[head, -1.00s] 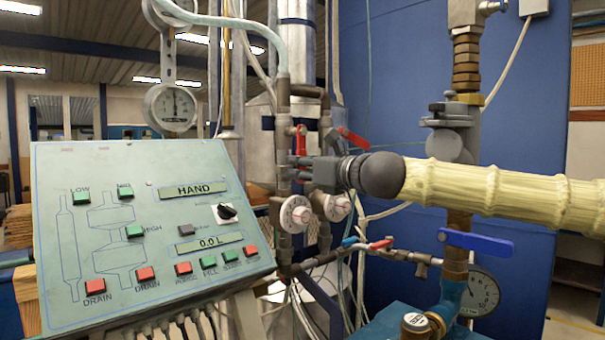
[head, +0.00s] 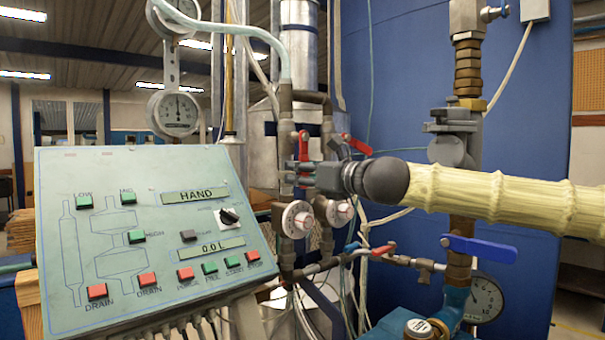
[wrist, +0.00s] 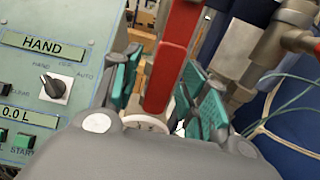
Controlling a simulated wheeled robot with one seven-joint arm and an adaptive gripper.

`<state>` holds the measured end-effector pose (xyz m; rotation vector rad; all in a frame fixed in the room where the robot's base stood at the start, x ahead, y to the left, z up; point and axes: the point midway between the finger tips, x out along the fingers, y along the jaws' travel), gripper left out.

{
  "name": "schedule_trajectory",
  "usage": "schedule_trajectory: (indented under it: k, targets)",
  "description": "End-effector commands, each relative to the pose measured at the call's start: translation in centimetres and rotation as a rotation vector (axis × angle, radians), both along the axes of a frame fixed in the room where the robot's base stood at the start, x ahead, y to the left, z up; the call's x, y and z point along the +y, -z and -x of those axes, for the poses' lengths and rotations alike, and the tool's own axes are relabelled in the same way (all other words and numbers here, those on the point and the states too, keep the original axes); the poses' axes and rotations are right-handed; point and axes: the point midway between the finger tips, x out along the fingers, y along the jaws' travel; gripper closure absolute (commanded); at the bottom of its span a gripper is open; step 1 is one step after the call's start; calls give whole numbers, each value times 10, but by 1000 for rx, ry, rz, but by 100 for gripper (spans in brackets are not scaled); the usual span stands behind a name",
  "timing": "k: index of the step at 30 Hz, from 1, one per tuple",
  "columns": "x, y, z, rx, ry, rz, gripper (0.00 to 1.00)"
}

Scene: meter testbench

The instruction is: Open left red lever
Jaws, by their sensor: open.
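The left red lever (head: 303,146) stands upright on the left pipe, above a white dial, in the head view. In the wrist view the red lever (wrist: 172,60) runs up the middle, between the two green-padded fingers. My gripper (head: 301,172) reaches in from the right at the lever. In the wrist view my gripper (wrist: 160,90) is open, with one finger on each side of the lever. A gap shows on the left side; I cannot tell whether the right finger touches it. A second red lever (head: 356,144) slants to the right on the neighbouring pipe.
A control panel (head: 145,225) with buttons stands at the left, close to the gripper. White dials (head: 297,219) sit just below. A blue-handled valve (head: 478,246) and thick pipe (head: 460,205) stand at the right, below my arm.

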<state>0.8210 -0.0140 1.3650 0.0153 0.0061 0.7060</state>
Motion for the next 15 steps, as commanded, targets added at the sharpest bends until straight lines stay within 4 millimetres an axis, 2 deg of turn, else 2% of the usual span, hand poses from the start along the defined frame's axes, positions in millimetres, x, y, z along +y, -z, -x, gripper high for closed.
schedule_trajectory:
  k: [5, 15]
  targets:
    - [-12, -1, 13, -1, 1, -1, 56]
    - [-49, -1, 56, -2, 1, -1, 56]
